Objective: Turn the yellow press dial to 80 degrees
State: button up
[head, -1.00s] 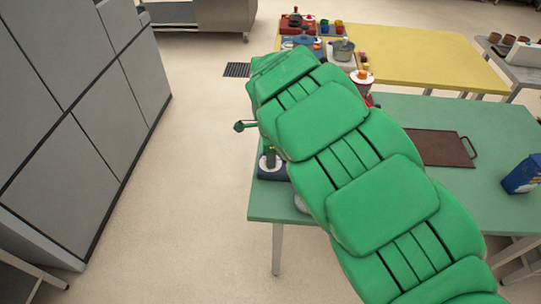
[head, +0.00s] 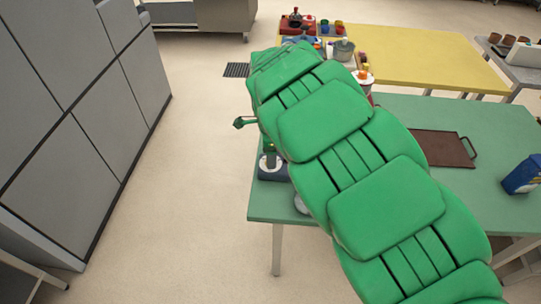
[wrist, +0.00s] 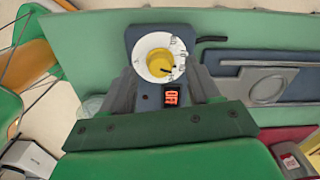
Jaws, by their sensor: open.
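The yellow press dial (wrist: 159,62) sits on a round white scale plate with dark marks, on a dark blue control box (wrist: 148,35). A small lit orange-red display (wrist: 171,96) sits below the dial and seems to read OFF. The dial's dark pointer mark is near its lower right side. My gripper (wrist: 165,78) is open, with one grey finger to each side of the box's lower part; whether they touch it cannot be told. In the head view, the box (head: 272,173) shows at the left edge of the green table, and my arm hides most of its surroundings.
The green table (head: 400,112) holds a brown tray (head: 440,148) and a blue carton (head: 522,175). A yellow table (head: 430,58) with pots stands behind. Grey cabinets (head: 85,90) are at the left, with open floor between. A grey-blue panel (wrist: 268,80) lies right of the box.

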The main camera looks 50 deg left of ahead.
jog(key=shift+r, duration=3.15)
